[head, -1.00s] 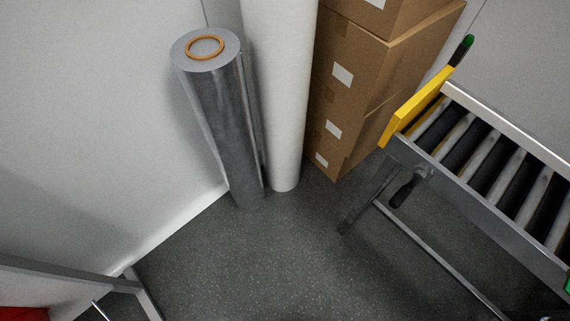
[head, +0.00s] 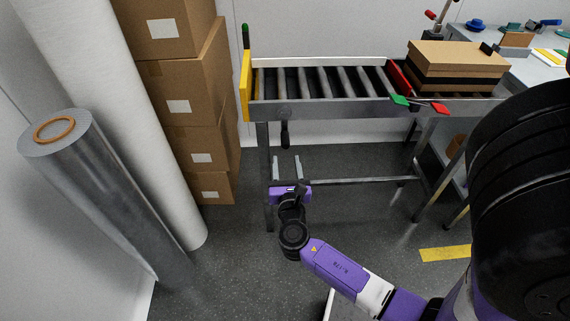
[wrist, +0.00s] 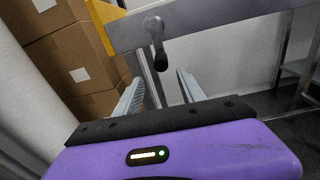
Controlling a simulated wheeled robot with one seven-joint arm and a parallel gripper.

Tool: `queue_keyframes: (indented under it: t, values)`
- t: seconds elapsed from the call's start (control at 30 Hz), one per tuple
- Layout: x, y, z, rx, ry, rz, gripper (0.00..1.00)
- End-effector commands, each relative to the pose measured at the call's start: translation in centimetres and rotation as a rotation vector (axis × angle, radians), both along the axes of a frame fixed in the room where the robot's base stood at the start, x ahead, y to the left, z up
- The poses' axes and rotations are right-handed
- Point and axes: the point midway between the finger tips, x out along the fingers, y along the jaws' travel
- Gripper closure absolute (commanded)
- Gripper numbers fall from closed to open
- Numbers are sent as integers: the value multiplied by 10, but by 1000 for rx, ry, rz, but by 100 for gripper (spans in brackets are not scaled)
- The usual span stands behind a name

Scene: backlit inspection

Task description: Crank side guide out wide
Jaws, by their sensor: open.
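The crank (head: 284,132) hangs from the front side rail of the roller conveyor (head: 350,110), near its left end, with its black grip pointing down. It also shows in the wrist view (wrist: 160,58), beyond the fingertips. My gripper (head: 287,162) is open and empty below the crank, fingers pointing toward the conveyor. In the wrist view, my gripper's fingers (wrist: 160,80) stand apart on either side of the line to the crank, not touching it. A pale rail (head: 320,62) runs along the conveyor's far side; I cannot tell whether it is the side guide.
A yellow plate (head: 245,86) stands at the conveyor's left end and a red plate (head: 400,78) farther right. Stacked cartons (head: 182,105), a white roll (head: 110,110) and a grey roll (head: 105,190) stand left. Brown boxes (head: 457,62) sit right. The floor before the conveyor is mostly clear.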

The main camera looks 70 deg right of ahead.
Motion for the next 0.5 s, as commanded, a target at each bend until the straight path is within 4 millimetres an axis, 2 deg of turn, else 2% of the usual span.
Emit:
queue_keyframes:
  t: [0.17,0.27,0.5]
  values:
    - [6,-16,4,-43,30,-26,53]
    - [13,-33,4,-41,26,-27,53]
    - [36,-90,2,-38,24,-27,53]
